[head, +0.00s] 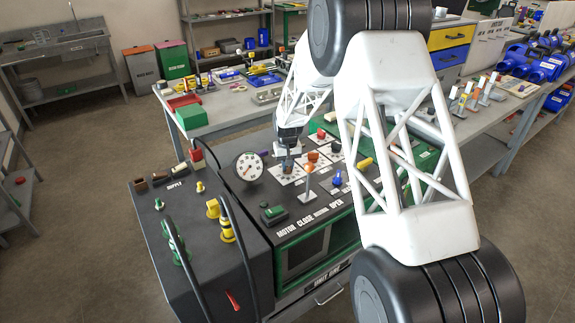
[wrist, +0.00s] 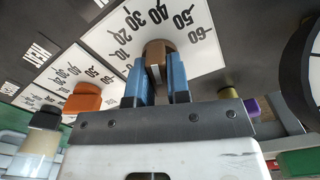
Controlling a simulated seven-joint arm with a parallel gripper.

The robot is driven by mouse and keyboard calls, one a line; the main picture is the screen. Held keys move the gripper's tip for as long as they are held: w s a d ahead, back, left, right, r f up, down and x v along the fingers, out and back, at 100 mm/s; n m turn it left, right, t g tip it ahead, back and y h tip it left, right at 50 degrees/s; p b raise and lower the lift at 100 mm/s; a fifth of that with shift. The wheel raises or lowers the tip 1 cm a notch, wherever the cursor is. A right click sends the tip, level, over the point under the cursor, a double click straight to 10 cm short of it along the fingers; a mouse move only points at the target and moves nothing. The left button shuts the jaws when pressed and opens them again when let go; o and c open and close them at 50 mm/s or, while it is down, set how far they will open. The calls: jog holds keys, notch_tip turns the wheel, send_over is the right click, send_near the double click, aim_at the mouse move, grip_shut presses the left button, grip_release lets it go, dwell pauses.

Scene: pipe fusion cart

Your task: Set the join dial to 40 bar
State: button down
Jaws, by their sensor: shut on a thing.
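The join dial, taken to be the white plate (wrist: 205,60) with marks from 10 to 60, fills the upper middle of the wrist view. Its brown knob (wrist: 158,47) sits between the blue fingers of my gripper (wrist: 156,65), which is shut on it. A pale stripe shows on the knob's near face; I cannot tell exactly which mark the knob points to. In the head view my gripper (head: 287,160) reaches down onto the dial plate (head: 287,177) on the cart panel, hiding most of the knob.
A dial with an orange knob (wrist: 83,98) lies close on the left in the wrist view. A round pressure gauge (head: 250,167) stands left of my gripper in the head view. Orange (head: 310,168) and blue-topped (head: 337,178) levers and a green button (head: 273,212) are nearby.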

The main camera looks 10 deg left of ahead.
jog(key=shift+m, duration=0.9)
jog(key=c, duration=1.1)
grip_release()
jog(key=shift+r, duration=0.1)
jog(key=shift+r, duration=3.75)
jog(key=shift+r, duration=0.1)
